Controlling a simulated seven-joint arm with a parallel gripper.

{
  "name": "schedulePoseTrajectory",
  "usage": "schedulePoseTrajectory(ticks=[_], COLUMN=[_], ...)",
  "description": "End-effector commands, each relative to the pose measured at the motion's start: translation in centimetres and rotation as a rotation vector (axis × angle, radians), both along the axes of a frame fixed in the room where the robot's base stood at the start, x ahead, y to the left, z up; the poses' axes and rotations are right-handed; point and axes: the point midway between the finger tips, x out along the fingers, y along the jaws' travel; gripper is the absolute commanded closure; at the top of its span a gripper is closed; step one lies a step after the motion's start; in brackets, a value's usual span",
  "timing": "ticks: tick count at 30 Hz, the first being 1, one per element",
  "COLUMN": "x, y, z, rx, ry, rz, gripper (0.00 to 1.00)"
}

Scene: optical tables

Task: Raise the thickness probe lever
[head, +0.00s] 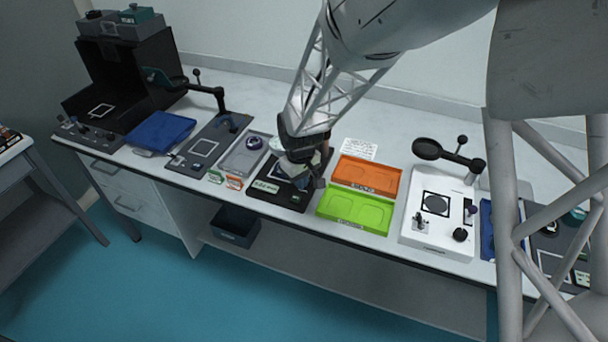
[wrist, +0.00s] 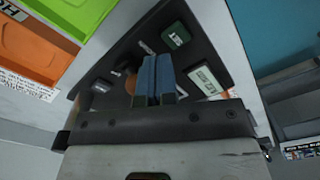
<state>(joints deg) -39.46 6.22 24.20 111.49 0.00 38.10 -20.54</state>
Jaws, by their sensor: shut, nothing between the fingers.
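My gripper (head: 304,180) is over the black instrument (head: 264,194) in the middle of the bench. In the wrist view its two blue fingers (wrist: 155,72) are side by side, shut and empty, in front of the same black panel (wrist: 205,42). The panel carries a pale display (wrist: 205,80), a dark green block (wrist: 175,35) and small labels. A copper-coloured round part (wrist: 131,85) shows beside the fingers. I cannot make out a probe lever; my gripper and wrist hide part of the panel. I cannot tell whether the fingers touch anything.
An orange tray (head: 366,174) and a green tray (head: 353,211) lie right of the instrument. A grey tray (head: 246,153) lies to its left. A white device (head: 431,237) with knobs stands further right, below a black round arm head (head: 427,149). The bench's front edge is close.

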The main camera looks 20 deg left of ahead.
Motion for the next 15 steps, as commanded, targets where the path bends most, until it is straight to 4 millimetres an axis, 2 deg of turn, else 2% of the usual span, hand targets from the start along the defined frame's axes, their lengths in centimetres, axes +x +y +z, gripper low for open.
schedulePoseTrajectory(ticks=[15], x=[0.62], y=[0.00], z=[-0.02], rx=[0.000], ry=[0.000], rz=[0.000], gripper=[1.00])
